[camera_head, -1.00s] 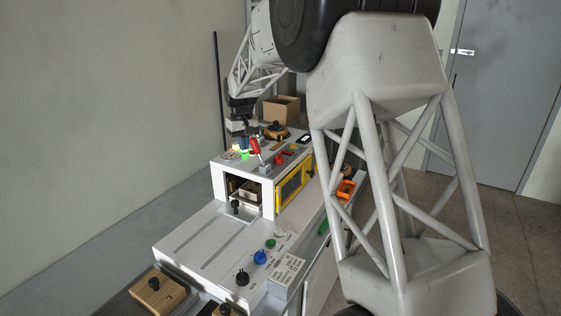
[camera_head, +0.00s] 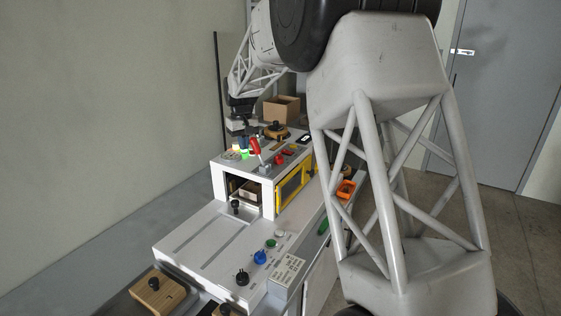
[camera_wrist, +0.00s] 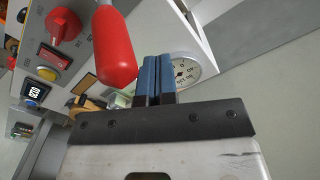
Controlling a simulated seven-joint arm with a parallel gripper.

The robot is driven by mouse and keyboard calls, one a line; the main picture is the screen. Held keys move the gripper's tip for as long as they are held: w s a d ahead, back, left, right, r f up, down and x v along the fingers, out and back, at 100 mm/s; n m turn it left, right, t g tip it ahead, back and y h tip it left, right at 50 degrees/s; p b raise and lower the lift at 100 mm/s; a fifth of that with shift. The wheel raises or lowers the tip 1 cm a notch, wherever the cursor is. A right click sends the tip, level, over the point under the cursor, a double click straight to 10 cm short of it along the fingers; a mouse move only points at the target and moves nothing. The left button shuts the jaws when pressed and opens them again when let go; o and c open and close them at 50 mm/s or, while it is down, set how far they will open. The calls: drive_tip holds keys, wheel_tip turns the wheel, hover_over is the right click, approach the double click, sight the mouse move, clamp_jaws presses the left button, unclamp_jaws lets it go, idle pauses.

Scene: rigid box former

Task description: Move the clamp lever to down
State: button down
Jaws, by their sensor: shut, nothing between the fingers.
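The clamp lever has a red handle (camera_head: 255,147) and stands up, tilted, on top of the white machine housing. In the wrist view the red handle (camera_wrist: 114,50) is large and close, just left of the fingertips. My gripper (camera_wrist: 156,77) has blue fingertips, shut together with nothing between them. It looks apart from the lever, though I cannot tell the exact gap. In the head view my gripper (camera_head: 239,134) is small, above the housing top and behind and left of the lever.
A round dial gauge (camera_wrist: 187,71) is just right of the fingertips. A red knob (camera_wrist: 65,27) and other controls crowd the panel to the left. A cardboard box (camera_head: 282,109) stands behind the housing. A yellow-framed door (camera_head: 294,187) is on its side.

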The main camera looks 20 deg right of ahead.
sight(260, 151)
drive_tip(key=shift+s+d, duration=0.1)
drive_tip(key=shift+d, duration=0.05)
idle(0.3)
drive_tip(key=shift+s+d, duration=1.65)
drive_tip(key=shift+s+d+f, duration=0.25)
drive_tip(key=shift+s+d, duration=0.35)
drive_tip(key=shift+s, duration=0.1)
drive_tip(key=shift+s+d+r, duration=0.2)
drive_tip(key=shift+s+d, duration=0.1)
drive_tip(key=shift+d, duration=0.1)
drive_tip(key=shift+w+a, duration=0.15)
drive_tip(key=shift+w+a, duration=0.6)
drive_tip(key=shift+r, duration=0.1)
